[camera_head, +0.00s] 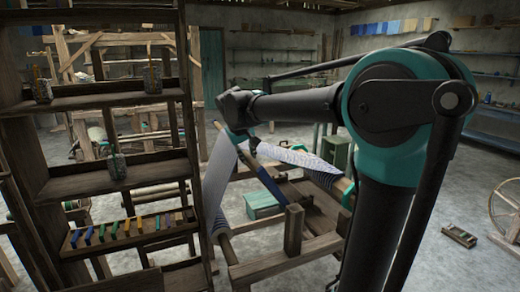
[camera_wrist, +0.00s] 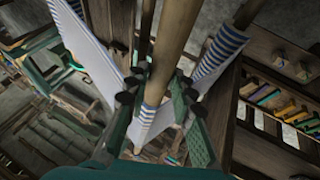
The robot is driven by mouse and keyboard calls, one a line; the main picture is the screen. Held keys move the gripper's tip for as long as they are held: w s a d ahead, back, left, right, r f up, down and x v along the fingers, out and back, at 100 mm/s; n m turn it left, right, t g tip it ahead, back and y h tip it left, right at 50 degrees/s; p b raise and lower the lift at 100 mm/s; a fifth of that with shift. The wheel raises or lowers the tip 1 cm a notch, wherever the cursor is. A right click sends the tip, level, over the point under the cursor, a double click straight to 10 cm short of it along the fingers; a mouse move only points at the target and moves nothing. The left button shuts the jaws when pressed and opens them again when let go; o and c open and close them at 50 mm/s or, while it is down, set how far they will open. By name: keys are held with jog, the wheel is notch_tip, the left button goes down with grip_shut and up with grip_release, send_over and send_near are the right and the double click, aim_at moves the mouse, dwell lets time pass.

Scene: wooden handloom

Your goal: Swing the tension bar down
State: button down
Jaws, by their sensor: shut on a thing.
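The tension bar is a pale round wooden pole (camera_wrist: 175,45). In the wrist view it runs from the top edge down between the fingers of my gripper (camera_wrist: 155,95), which is shut around it. White cloth with blue stripes (camera_wrist: 222,48) hangs on both sides of the bar. In the head view my gripper (camera_head: 240,138) is at the raised bar, whose tip (camera_head: 217,126) shows at left. The cloth (camera_head: 218,180) peaks at the bar and slopes down both ways. My arm and gripper hide part of the bar.
The wooden loom frame (camera_head: 285,262) stands below the bar. A shelf rack (camera_head: 120,101) with jars and a row of coloured pieces stands close at left. A teal box (camera_head: 263,204) sits on the floor behind the loom.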

jog(key=s+a+f+t+h, duration=0.1)
jog(key=s+a+f+h, duration=0.1)
jog(key=a+f, duration=0.4)
jog(key=shift+a+f+n+h, duration=0.15)
jog(key=shift+n+h, duration=0.15)
jog(key=shift+h, duration=0.1)
jog(key=shift+s, duration=0.15)
jog(key=c, duration=1.5)
grip_release()
jog(key=shift+a+f, duration=0.1)
jog(key=shift+o, duration=1)
jog(key=v, duration=1.2)
